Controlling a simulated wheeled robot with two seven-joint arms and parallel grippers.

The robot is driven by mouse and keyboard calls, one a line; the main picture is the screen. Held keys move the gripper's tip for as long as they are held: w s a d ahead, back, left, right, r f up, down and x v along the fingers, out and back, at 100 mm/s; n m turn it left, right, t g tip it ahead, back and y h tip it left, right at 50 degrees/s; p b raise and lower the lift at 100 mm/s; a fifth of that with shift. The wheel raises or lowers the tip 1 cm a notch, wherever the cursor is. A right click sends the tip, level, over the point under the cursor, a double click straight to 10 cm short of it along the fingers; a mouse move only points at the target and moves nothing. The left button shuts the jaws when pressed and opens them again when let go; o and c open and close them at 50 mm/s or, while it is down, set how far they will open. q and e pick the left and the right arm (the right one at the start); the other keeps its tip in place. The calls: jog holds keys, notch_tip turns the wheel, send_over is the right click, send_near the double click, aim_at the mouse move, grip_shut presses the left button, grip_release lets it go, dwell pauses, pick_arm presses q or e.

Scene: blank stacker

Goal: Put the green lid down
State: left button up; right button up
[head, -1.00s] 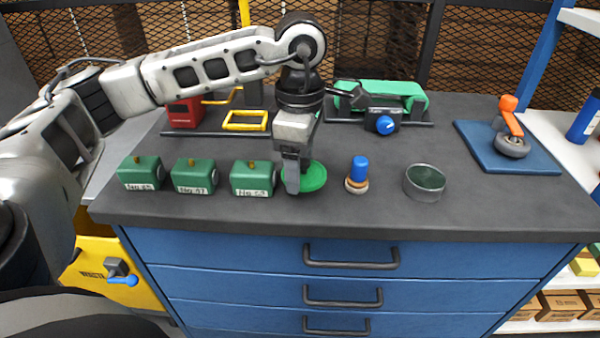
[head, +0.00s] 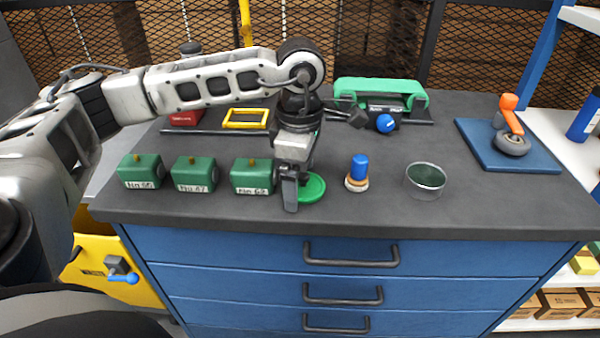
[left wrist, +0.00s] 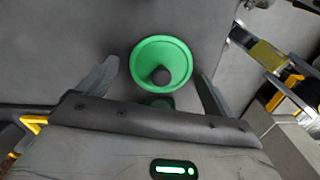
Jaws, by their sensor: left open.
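The green lid (head: 313,188) is a round green disc on the dark worktop, right of the green boxes. In the left wrist view the green lid (left wrist: 161,64) shows as a round disc with a dark round knob at its middle. My left gripper (head: 290,203) is just at the left edge of the lid in the head view. In the left wrist view its two fingers (left wrist: 152,88) stand wide apart on either side of the lid, with nothing between them touching it. My right gripper is not in view.
Several green boxes with labels (head: 194,174) stand in a row to the left. A blue-topped peg (head: 358,172) and a round metal tin (head: 425,180) stand to the right. A blue mat (head: 540,158) lies farther right. The worktop's front edge is close.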

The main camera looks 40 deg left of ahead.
aim_at(300, 174)
pick_arm(q)
jog(key=shift+r, duration=0.65)
notch_tip(300, 174, up, 11)
